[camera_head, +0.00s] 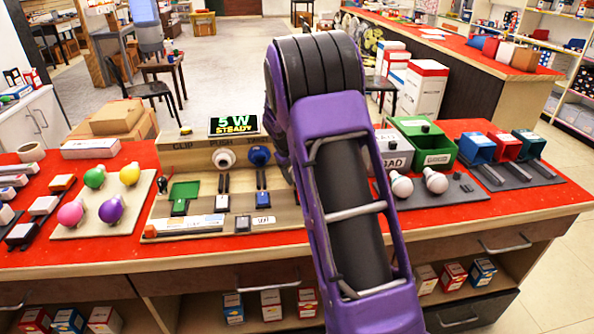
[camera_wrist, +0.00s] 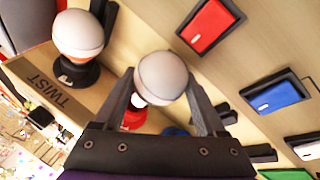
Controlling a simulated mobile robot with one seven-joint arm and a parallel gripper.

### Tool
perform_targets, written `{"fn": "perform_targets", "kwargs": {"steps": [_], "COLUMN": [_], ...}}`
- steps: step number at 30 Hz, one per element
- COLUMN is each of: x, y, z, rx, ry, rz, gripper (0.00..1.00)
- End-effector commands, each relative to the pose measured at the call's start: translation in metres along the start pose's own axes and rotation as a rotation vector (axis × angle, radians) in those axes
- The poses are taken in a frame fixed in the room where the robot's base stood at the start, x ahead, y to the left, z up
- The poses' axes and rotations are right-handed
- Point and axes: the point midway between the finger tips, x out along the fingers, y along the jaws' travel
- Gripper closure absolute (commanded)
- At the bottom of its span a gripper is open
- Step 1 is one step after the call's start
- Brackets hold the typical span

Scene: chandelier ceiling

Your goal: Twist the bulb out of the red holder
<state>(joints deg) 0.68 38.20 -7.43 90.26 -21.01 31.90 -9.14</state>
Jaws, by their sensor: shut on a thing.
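In the wrist view, my gripper (camera_wrist: 160,85) has its two dark fingers on either side of a round white bulb (camera_wrist: 161,76) and is shut on it. The red holder (camera_wrist: 132,119) shows just below the bulb's neck, between the fingers and partly covered. I cannot tell how deep the bulb's neck sits in it. In the head view my purple arm hides my gripper, this bulb and the red holder.
Another white bulb (camera_wrist: 78,34) stands close by, beside the TWIST label (camera_wrist: 48,93). Red (camera_wrist: 211,24) and blue (camera_wrist: 276,95) switches lie right. In the head view, coloured bulbs (camera_head: 111,209) sit left, two white bulbs (camera_head: 436,180) and a green bin (camera_head: 428,145) right.

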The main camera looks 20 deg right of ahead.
Motion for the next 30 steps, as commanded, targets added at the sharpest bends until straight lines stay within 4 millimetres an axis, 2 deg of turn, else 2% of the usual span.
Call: {"fn": "perform_targets", "kwargs": {"steps": [13, 30], "x": [-0.004, -0.045], "y": [0.000, 0.019], "z": [0.000, -0.010], "rx": [-0.001, 0.000], "ry": [-0.002, 0.000], "rz": [-0.002, 0.000], "gripper": [0.89, 0.89]}}
